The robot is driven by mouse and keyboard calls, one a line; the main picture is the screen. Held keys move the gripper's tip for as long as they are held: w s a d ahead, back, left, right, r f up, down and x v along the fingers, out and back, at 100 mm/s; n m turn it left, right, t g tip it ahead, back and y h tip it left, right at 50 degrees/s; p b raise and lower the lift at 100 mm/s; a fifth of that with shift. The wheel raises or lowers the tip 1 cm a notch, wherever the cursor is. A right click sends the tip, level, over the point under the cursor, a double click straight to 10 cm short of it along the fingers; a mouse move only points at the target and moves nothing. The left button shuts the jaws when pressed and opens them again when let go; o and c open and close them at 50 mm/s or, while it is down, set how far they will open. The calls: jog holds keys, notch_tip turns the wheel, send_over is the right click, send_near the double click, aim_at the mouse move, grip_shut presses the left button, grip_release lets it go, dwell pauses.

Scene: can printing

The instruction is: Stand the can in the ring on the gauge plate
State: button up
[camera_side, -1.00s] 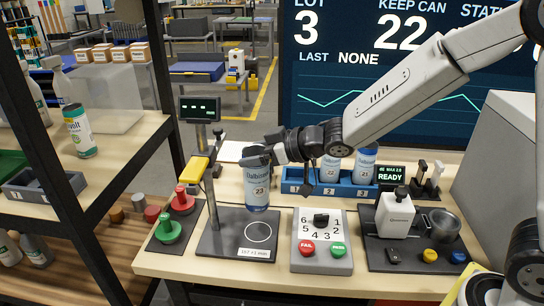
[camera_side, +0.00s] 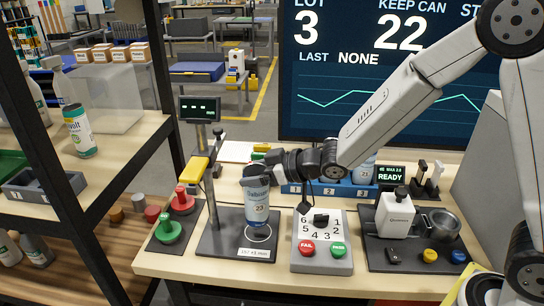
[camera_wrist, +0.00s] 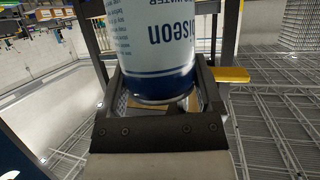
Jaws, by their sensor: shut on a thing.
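The can (camera_side: 257,205), light blue-grey with a dark blue band and printed label, is upright in my gripper (camera_side: 259,182). The gripper is shut around its upper part, reaching in from the right. In the wrist view the can (camera_wrist: 158,45) appears upside down between the two dark fingers (camera_wrist: 158,75). The ring (camera_side: 261,236) is a thin pale circle on the dark gauge plate (camera_side: 218,240). The can's base overlaps the far part of the ring in the side view; I cannot tell whether it touches the plate.
The gauge post with its display (camera_side: 199,108) and yellow part (camera_side: 195,170) stands left of the can. The numbered button box (camera_side: 321,240) is close on the right. A blue rack (camera_side: 292,187) with cans is behind. Red and green knobs (camera_side: 168,232) are at left.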

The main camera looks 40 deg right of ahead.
jog(key=shift+f, duration=1.75)
jog(key=o, duration=1.3)
jog(key=shift+r, duration=0.2)
jog(key=shift+s+d+r, duration=0.2)
jog(key=shift+s+d, duration=0.1)
jog(key=shift+s, duration=0.1)
jog(key=shift+v, duration=5.45)
